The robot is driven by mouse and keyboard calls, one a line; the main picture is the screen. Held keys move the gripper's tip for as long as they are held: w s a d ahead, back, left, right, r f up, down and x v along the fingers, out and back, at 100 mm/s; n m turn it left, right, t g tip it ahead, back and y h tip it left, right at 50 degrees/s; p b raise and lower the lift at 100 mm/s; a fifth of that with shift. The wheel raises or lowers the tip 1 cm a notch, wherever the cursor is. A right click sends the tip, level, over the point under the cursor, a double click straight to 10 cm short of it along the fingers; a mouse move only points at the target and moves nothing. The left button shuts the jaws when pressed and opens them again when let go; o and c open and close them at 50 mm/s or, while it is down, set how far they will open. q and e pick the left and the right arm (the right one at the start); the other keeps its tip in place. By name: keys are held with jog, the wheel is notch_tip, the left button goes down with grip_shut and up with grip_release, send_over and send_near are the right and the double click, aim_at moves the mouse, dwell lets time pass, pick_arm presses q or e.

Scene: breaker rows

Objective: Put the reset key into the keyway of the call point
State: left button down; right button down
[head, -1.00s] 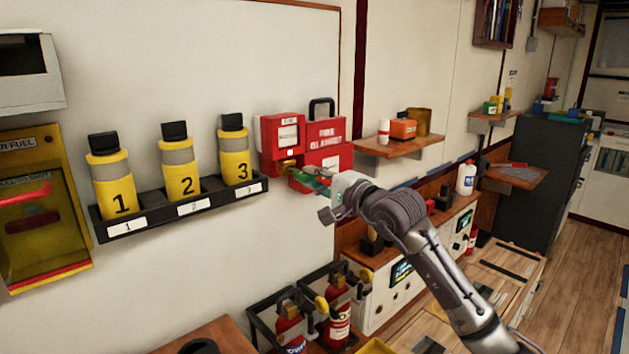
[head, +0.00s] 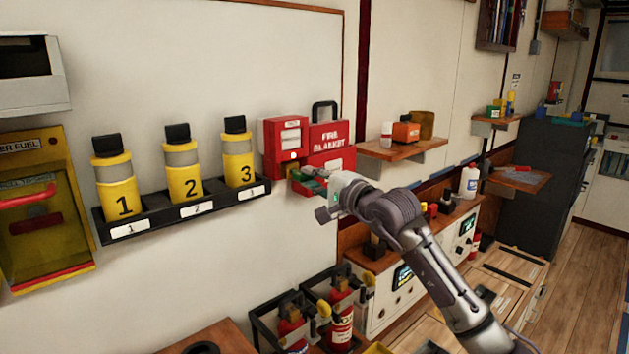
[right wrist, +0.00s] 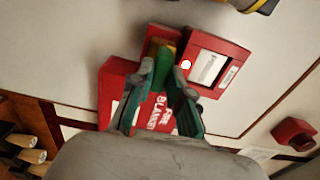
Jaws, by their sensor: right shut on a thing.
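The call point (head: 284,147) is a red wall box with a pale front panel and a small white round spot near its lower edge. It also shows in the right wrist view (right wrist: 213,66). My right gripper (head: 299,179) is just below the call point's lower right corner. In the right wrist view its green fingers (right wrist: 168,82) are shut on a small yellow-and-green piece, the reset key (right wrist: 164,54), beside the call point's edge. The key's tip and the keyway are hidden or too small to make out, so I cannot tell whether they touch. My left gripper is not in view.
The red fire blanket box (head: 331,138) is right beside the call point and behind my gripper. A black rack (head: 150,226) with yellow numbered bottles is on the left. A wooden shelf (head: 402,151) juts out on the right. Fire extinguishers (head: 340,325) stand below.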

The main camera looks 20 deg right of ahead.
jog(key=shift+w+a, duration=0.2)
jog(key=shift+w, duration=0.3)
jog(key=c, duration=1)
grip_release()
jog(key=shift+w, duration=0.1)
jog(key=v, duration=1.2)
